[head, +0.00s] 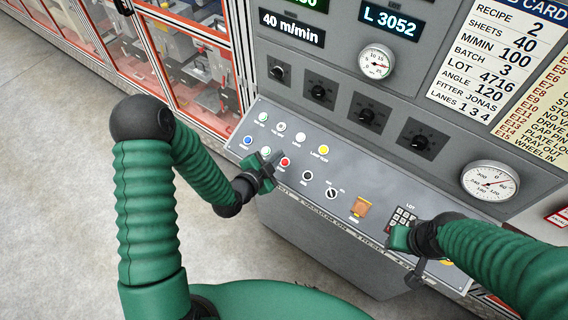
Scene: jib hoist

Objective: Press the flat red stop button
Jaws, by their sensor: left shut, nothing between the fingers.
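The red button (285,162) sits on the sloping grey control panel, in the lower row of round buttons. My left gripper (274,163) is shut with nothing in it, and its tips are right beside the red button on its left. I cannot tell whether they touch the button or hover over the panel. My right gripper (396,240) is at the lower right, by the keypad, and its fingers are too hidden to tell open from shut.
An orange square (361,207) and a keypad (403,217) lie further right. Dark knobs (320,93) and gauges (376,62) are above.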

